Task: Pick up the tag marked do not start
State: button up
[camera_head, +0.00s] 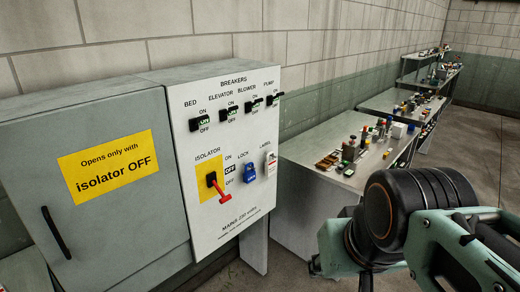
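A small white tag with a red part (270,165) hangs under the word LABEL at the right edge of the white breaker panel (240,225). Its print is too small to read, so I cannot confirm that it says do not start. Part of my arm (385,215), black and pale teal, fills the lower right, in front of the floor and bench and well apart from the tag. The fingertips of my gripper cannot be made out, and I cannot tell whether it is open or shut.
Left of the tag are a blue lock (249,173) and a red isolator handle (218,188). Several black breakers line the panel's top. A grey cabinet door (90,215) stands left. A bench (320,178) with small parts stands behind, right of the panel.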

aim_at(270, 165)
jog(key=i+j+z, duration=0.1)
jog(key=i, duration=0.4)
jog(key=i+j+z, duration=0.1)
jog(key=i+j, duration=0.25)
jog(key=i, duration=0.15)
